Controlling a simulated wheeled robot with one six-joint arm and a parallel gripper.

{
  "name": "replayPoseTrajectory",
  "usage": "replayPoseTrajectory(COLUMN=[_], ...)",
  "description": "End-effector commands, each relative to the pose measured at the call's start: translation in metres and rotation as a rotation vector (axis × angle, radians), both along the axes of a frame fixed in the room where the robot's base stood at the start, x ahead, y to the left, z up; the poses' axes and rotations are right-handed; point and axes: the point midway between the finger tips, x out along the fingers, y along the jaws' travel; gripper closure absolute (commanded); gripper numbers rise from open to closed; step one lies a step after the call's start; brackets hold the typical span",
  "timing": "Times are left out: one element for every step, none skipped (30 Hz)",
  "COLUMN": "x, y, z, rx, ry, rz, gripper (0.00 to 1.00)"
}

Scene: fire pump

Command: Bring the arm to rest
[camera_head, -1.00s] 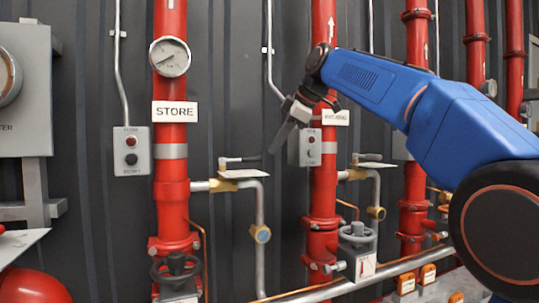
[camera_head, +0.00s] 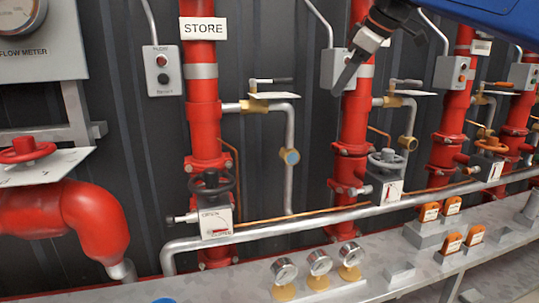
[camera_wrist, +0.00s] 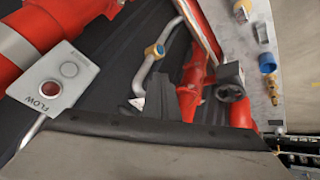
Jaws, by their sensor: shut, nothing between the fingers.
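My blue arm (camera_head: 480,14) enters the head view at the top right. My gripper (camera_head: 347,77) is a dark grey pair of fingers pointing down and left, shut and empty, in front of the second red pipe (camera_head: 356,120). I cannot tell its exact distance from the pipe. In the wrist view the gripper's own grey body fills the lower part, and a grey button box marked FLOW (camera_wrist: 60,82) shows at the left beside a red pipe.
The STORE pipe (camera_head: 203,120) with a dark valve wheel (camera_head: 211,186) stands left of the gripper. A grey bench (camera_head: 390,285) with small gauges (camera_head: 284,271) and orange switches (camera_head: 428,212) runs along the front. A red-wheeled valve (camera_head: 27,150) is at the left.

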Motion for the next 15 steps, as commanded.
replayPoseTrajectory(x=[-0.016,-0.024,-0.034,-0.043,-0.051,-0.062,-0.071,-0.08,-0.091,-0.101,-0.11,-0.122,-0.131,-0.141,-0.153], y=[-0.007,-0.012,-0.017,-0.021,-0.025,-0.03,-0.034,-0.038,-0.043,-0.047,-0.051,-0.055,-0.059,-0.063,-0.067], z=[-0.017,-0.027,-0.041,-0.052,-0.063,-0.078,-0.089,-0.102,-0.117,-0.13,-0.142,-0.159,-0.172,-0.186,-0.204], rx=[0.009,0.016,0.025,0.032,0.038,0.047,0.053,0.058,0.067,0.071,0.077,0.085,0.09,0.095,0.103], ry=[0.023,0.036,0.054,0.066,0.078,0.094,0.104,0.117,0.129,0.14,0.149,0.163,0.17,0.179,0.191], rz=[-0.053,-0.087,-0.133,-0.166,-0.201,-0.245,-0.279,-0.311,-0.354,-0.386,-0.419,-0.461,-0.494,-0.526,-0.569], gripper=[1.0,1.0,1.0,1.0,1.0,1.0,1.0,1.0,1.0,1.0,1.0,1.0,1.0,1.0,1.0])
